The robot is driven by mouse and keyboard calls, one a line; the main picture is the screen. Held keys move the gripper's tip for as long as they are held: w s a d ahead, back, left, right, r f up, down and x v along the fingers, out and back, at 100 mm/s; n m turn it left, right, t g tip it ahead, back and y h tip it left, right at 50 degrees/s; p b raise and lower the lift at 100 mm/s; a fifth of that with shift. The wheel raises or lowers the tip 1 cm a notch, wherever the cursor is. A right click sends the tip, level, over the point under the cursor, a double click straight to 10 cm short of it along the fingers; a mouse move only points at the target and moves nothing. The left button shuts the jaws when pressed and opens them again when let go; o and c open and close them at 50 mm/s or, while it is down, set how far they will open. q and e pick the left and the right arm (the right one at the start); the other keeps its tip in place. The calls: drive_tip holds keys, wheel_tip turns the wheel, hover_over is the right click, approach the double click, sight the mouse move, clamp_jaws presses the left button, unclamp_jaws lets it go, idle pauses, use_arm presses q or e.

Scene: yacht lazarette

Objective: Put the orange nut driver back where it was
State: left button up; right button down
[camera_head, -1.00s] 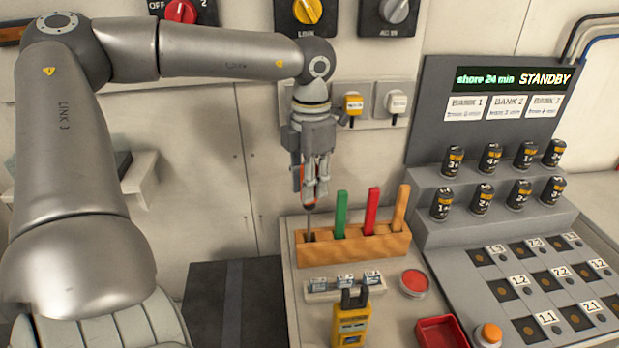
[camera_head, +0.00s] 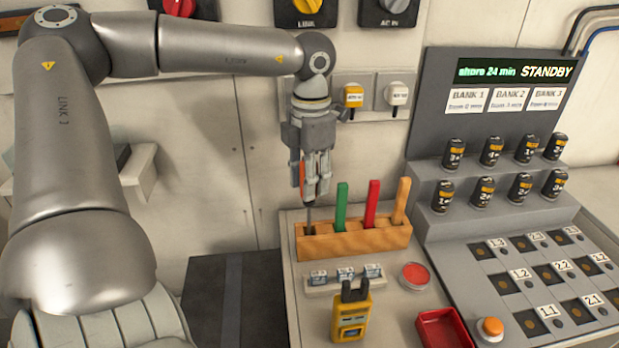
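My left gripper (camera_head: 315,195) is above the left end of a wooden rack (camera_head: 355,243), fingers pointing down. It appears shut on the orange nut driver (camera_head: 302,173), whose orange handle shows beside the fingers. Most of the handle is hidden by the fingers. The driver's dark shaft is upright below the fingers and meets the rack's leftmost place; how deep its tip sits cannot be told. To its right, green (camera_head: 341,206), red (camera_head: 371,204) and light orange-brown (camera_head: 401,200) handles stand in the rack. My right gripper is not in view.
A yellow meter (camera_head: 351,313), a strip of small labelled blocks (camera_head: 344,280), a red round tin (camera_head: 414,276) and a red tray (camera_head: 446,331) lie in front of the rack. A grey battery console (camera_head: 455,235) stands at right. The wall is close behind.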

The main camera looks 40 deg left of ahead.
use_arm(q)
drive_tip(key=shift+o, duration=1.1)
wheel_tip(320, 180, up, 12)
drive_tip(key=shift+w, duration=0.15)
idle(0.7)
